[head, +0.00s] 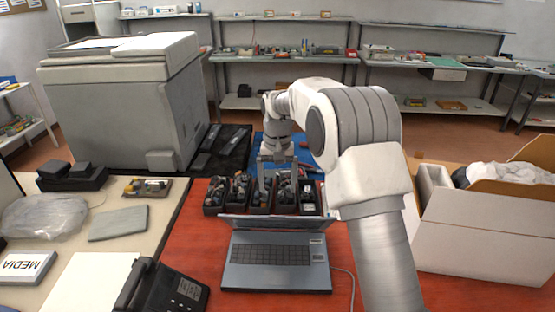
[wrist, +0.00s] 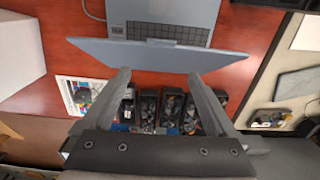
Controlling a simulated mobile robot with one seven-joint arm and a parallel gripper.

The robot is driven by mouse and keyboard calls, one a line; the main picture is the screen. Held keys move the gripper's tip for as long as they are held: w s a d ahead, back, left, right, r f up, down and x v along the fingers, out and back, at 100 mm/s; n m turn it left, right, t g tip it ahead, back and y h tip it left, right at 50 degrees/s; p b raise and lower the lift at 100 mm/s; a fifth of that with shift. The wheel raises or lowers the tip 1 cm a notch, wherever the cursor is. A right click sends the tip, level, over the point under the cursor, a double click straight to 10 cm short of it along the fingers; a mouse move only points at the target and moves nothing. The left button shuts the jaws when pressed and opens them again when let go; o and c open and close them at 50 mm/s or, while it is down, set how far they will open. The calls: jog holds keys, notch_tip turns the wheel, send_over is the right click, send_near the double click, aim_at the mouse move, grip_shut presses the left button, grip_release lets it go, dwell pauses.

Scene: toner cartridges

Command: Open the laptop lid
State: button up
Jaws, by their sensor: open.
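The grey-blue laptop (head: 275,262) lies on the red tabletop with its keyboard uncovered. Its lid (head: 275,222) stands raised at the back of the base and shows as a thin strip, so its exact angle is hard to tell. In the wrist view, the lid (wrist: 160,54) is a wide band with the keyboard (wrist: 165,33) beyond it. My gripper (head: 278,182) is behind the lid, pointing down above the black bins. In the wrist view, my gripper (wrist: 159,75) is open and empty, its fingertips close to the lid's edge. Contact cannot be told.
Several black bins (head: 240,192) of small parts stand behind the laptop. A black phone (head: 165,290) is at its front left, and a cable runs along its right. An open cardboard box (head: 480,235) stands at the right. A large printer (head: 125,105) stands at the back left.

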notch_tip(320, 180, up, 9)
jog(key=shift+c, duration=0.3)
